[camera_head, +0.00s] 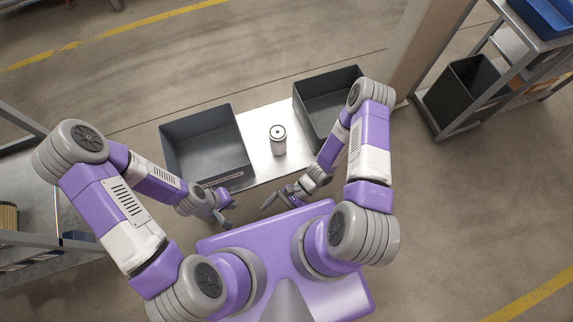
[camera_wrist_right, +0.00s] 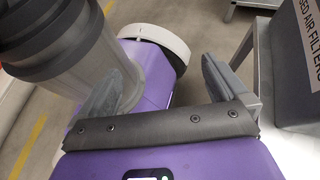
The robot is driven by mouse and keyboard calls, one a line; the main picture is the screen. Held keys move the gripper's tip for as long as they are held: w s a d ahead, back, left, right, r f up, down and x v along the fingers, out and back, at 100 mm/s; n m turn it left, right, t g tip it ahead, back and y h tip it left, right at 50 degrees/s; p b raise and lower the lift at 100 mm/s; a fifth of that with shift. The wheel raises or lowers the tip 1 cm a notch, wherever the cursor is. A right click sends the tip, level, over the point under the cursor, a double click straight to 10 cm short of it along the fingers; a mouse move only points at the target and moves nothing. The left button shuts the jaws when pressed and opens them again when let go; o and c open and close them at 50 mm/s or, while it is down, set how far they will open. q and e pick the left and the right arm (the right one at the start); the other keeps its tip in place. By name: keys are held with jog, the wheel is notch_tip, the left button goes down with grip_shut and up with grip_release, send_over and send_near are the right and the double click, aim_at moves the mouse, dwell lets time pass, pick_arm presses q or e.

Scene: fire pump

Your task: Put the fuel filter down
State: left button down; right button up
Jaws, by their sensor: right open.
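The fuel filter (camera_head: 278,140), a white cylinder with a dark-ringed top, stands upright on the light metal table (camera_head: 265,170) between two dark bins. Neither gripper touches it. My right gripper (camera_head: 278,198) is open and empty, low in front of the table's near edge. It also shows in the right wrist view (camera_wrist_right: 163,68), its fingers spread with nothing held between them. My left gripper (camera_head: 224,216) is near the front of the left bin, apart from the filter; its jaws are too small to read.
An open dark bin (camera_head: 240,150) stands left of the filter, another (camera_head: 300,108) right of it. A bin labelled for air filters (camera_wrist_right: 300,60) shows in the right wrist view. Shelving with a black bin (camera_head: 460,95) and blue tray stands far right; another rack (camera_head: 45,200) is left.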

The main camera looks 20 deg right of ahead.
jog(key=w+d+r+n+t+h, duration=0.4)
jog(key=w+n+h, duration=0.3)
jog(key=n, duration=0.3)
jog(key=shift+w+d+r+n+t, duration=0.2)
jog(key=shift+w+d+n+t, duration=0.1)
jog(key=shift+d+t, duration=0.5)
